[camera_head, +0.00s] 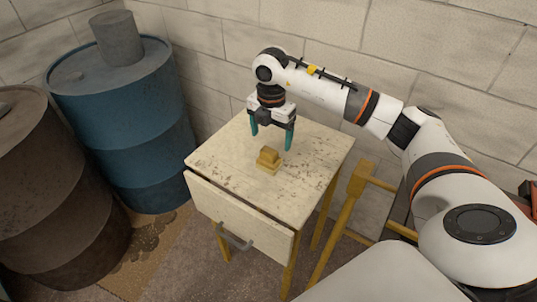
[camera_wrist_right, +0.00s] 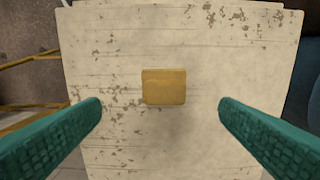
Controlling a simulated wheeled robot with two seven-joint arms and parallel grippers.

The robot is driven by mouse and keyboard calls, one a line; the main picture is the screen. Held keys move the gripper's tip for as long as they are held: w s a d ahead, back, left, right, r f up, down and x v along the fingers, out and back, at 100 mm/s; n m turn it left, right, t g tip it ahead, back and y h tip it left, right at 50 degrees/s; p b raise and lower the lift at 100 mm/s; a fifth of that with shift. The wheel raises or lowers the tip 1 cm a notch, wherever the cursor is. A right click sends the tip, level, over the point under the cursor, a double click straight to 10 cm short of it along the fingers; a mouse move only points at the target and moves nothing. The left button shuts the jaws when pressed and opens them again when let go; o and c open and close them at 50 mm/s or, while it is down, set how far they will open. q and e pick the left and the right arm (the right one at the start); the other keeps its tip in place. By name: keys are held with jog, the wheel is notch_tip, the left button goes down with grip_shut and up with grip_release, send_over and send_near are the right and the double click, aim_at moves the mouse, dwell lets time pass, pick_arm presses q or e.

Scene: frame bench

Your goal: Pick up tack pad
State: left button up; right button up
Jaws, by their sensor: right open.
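The tack pad appears to be the small yellow-tan block (camera_head: 268,160) on top of the worn cream table. In the right wrist view the block (camera_wrist_right: 164,87) shows as a plain rectangle, apart from both fingers. My right gripper (camera_head: 272,138) points down above the tabletop, with its teal fingers spread wide and nothing between them. In the right wrist view the gripper's fingers (camera_wrist_right: 160,125) stand left and right of the block. My left gripper is in neither view.
The table (camera_head: 225,158) has a front drawer (camera_head: 240,217) that looks partly pulled out. A blue barrel (camera_head: 125,120) and a brown barrel (camera_head: 50,190) stand at left. A yellow wooden frame (camera_head: 348,205) stands right of the table. The tabletop around the block is clear.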

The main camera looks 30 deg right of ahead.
aim_at(269, 150)
notch_tip(269, 150, down, 3)
jog(key=shift+d+f, duration=0.1)
jog(key=shift+f, duration=0.1)
jog(key=f, duration=0.1)
jog(key=f+p, duration=0.1)
jog(key=f, duration=0.2)
jog(key=shift+w+a+p, duration=0.2)
jog(key=shift+a+p, duration=0.05)
jog(key=shift+p, duration=0.05)
jog(key=shift+f, duration=0.6)
jog(key=c, duration=0.5)
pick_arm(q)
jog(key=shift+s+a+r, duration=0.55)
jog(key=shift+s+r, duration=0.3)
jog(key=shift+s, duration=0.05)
pick_arm(e)
jog(key=c, duration=0.6)
